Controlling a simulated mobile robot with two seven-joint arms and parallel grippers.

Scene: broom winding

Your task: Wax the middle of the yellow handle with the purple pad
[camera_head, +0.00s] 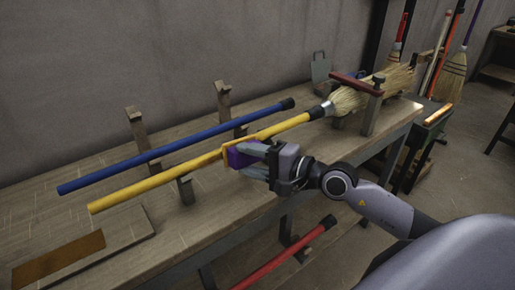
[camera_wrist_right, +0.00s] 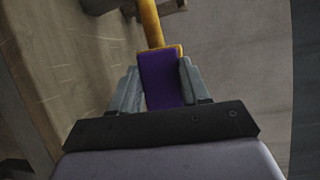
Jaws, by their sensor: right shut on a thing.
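The yellow handle (camera_head: 148,186) runs diagonally above the bench, from its free end at lower left to the straw broom head (camera_head: 350,100) clamped at the right. My right gripper (camera_head: 243,155) is shut on the purple pad (camera_head: 237,158), close to the middle of the handle. In the right wrist view the pad (camera_wrist_right: 160,78) sits between the two fingers, with the yellow handle (camera_wrist_right: 151,22) just beyond it. The pad appears to be against the handle, but exact contact is hard to tell. My left gripper is not in view.
A blue handle (camera_head: 165,151) lies behind the yellow one on wooden supports (camera_head: 222,100). A board with a brown strip (camera_head: 58,259) lies at the bench's front left. A red handle (camera_head: 290,254) is below the bench. More brooms (camera_head: 453,75) stand at the right.

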